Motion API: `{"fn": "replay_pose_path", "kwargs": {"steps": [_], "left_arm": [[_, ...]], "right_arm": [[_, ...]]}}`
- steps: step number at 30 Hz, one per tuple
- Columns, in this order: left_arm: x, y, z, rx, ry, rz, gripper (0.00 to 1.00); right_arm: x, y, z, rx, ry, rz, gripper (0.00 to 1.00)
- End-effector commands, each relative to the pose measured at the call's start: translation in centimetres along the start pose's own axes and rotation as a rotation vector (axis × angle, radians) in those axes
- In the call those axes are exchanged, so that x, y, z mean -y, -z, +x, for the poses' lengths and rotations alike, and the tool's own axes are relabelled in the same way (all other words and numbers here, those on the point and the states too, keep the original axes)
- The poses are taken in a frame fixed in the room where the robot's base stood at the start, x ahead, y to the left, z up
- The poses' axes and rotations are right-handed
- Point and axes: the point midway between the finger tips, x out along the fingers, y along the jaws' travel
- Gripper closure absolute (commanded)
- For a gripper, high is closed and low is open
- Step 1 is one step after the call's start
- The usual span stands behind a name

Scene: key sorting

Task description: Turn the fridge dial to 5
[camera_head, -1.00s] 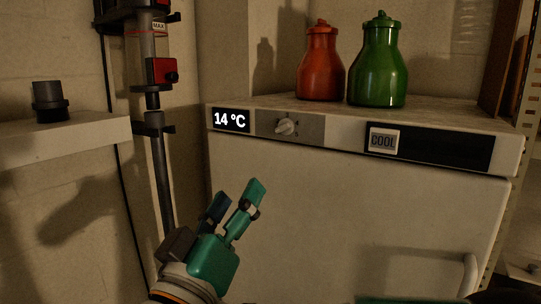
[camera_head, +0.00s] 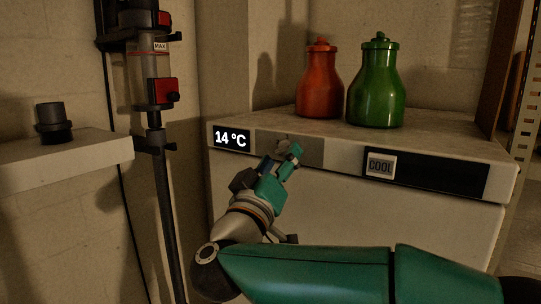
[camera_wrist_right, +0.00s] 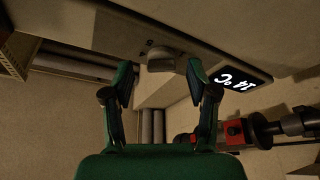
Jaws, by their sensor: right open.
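The fridge dial (camera_head: 283,141) is a small grey knob on the grey panel of the white fridge (camera_head: 440,210). My right gripper (camera_head: 281,157) is open just in front of and below it, partly covering it. In the right wrist view, which is upside down, the dial (camera_wrist_right: 161,62) shows between the two open fingertips, a little beyond them; I see no clear contact. The display (camera_head: 231,139) left of the dial reads 14 °C. My left gripper is not in view.
A red bottle (camera_head: 320,85) and a green bottle (camera_head: 377,90) stand on the fridge top. A COOL label (camera_head: 380,166) is on the black strip to the right. A stand with red clamps (camera_head: 163,92) and a shelf with a black cylinder (camera_head: 53,122) are at the left.

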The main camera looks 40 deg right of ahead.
Motion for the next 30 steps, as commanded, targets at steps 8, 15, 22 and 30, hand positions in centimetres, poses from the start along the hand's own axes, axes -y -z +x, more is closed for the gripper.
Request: {"fn": "replay_pose_path", "kwargs": {"steps": [8,15,22,30], "left_arm": [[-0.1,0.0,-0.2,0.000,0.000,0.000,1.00],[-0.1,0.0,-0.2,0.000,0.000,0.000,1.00],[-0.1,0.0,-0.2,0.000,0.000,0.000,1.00],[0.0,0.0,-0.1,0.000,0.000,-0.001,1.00]], "right_arm": [[0.0,0.0,1.2,-0.001,0.000,0.000,0.42],[0.1,0.0,1.1,-0.002,0.001,0.000,0.52],[0.0,0.1,1.1,-0.002,0.000,0.000,0.90],[0.4,0.4,0.7,-0.005,0.002,0.010,1.00]]}}
